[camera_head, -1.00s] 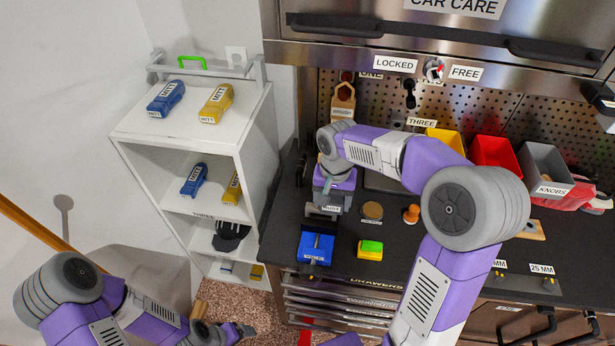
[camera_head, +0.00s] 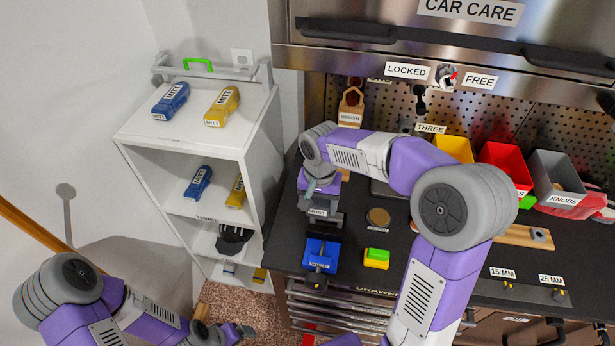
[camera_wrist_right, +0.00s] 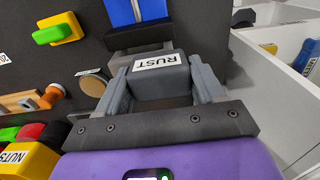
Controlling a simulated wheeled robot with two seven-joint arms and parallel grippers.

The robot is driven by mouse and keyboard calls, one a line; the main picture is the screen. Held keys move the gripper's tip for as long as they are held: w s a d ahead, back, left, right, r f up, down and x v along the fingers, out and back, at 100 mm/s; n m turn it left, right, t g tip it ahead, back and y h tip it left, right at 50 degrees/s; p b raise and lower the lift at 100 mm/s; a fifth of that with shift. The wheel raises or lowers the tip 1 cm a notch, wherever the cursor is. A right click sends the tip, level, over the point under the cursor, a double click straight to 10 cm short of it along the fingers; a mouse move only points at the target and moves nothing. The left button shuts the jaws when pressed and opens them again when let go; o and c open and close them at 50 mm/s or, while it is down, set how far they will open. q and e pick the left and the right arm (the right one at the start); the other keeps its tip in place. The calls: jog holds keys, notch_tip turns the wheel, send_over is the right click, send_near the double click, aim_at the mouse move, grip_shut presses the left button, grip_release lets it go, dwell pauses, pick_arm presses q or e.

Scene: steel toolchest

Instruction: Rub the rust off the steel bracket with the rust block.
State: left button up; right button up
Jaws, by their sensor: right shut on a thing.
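The rust block, a grey block labelled RUST (camera_wrist_right: 158,80), is between the fingers of my right gripper (camera_wrist_right: 163,88), which is shut on it. In the head view the right gripper (camera_head: 318,205) is low over the dark worktop, just behind a blue holder (camera_head: 322,253).
A yellow-green block (camera_head: 376,259) and a round disc (camera_head: 378,217) lie right of the blue holder. Yellow, red and grey bins (camera_head: 556,178) stand at the back.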

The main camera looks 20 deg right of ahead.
jog(key=shift+w+a, duration=0.4)
jog(key=shift+a, duration=0.35)
jog(key=shift+w+a+r, duration=0.15)
jog(key=shift+a+r, duration=0.05)
notch_tip(320, 180, up, 4)
jog(key=p, duration=0.3)
jog(key=shift+r, duration=0.1)
jog(key=shift+r+p, duration=0.7)
jog(key=shift+p, duration=0.05)
jog(key=shift+d+r+p, duration=0.1)
jog(key=shift+r+p, duration=0.8)
jog(key=shift+r, duration=0.25)
pick_arm(q)
notch_tip(320, 180, up, 6)
jog(key=shift+w+r, duration=0.2)
jog(key=shift+w, duration=0.2)
jog(key=shift+a, duration=0.1)
